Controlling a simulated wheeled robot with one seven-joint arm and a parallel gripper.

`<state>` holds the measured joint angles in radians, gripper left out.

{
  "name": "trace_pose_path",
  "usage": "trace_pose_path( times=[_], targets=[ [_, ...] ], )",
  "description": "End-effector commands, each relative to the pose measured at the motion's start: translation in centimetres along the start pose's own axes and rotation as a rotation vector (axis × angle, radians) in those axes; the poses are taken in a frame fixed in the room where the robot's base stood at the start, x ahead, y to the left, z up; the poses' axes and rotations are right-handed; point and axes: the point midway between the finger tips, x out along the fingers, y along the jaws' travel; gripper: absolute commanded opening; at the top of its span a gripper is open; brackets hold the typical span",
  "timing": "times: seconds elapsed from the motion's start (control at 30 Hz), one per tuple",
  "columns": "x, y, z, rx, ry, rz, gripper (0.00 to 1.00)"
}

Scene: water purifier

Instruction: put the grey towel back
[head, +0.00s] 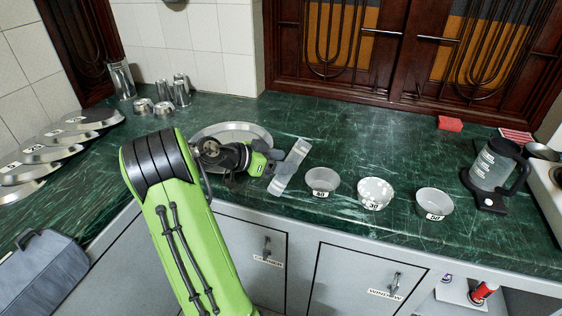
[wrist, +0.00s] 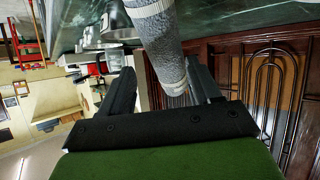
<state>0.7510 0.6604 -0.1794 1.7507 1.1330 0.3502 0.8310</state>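The grey towel (head: 291,168) is a long narrow roll. In the head view it lies crosswise just beyond the tip of my gripper (head: 272,164), above the front part of the green counter. In the wrist view the rolled towel (wrist: 160,40) runs from the top edge down between the two fingers of my gripper (wrist: 160,75). I cannot tell whether the towel touches the counter.
A round metal tray (head: 232,131) lies behind my gripper. Bowls (head: 322,182), (head: 374,193) and (head: 434,203) stand to the right, then a dark-handled jug (head: 493,167). Metal cups (head: 181,91) and plates (head: 88,118) are at left.

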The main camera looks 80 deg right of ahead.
Motion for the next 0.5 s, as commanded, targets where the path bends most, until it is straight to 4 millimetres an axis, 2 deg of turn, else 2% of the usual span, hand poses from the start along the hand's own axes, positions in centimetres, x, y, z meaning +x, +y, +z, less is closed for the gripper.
trace_pose_path(
  times=[0.33, 0.43, 0.5],
  targets=[
    [-0.2, 0.1, -0.5, 0.0, 0.0, 0.0, 0.66],
    [-2.1, -0.1, -0.5, -0.002, 0.001, -0.005, 0.66],
    [-4.0, -0.1, -0.6, -0.002, 0.001, -0.008, 0.66]
  ],
)
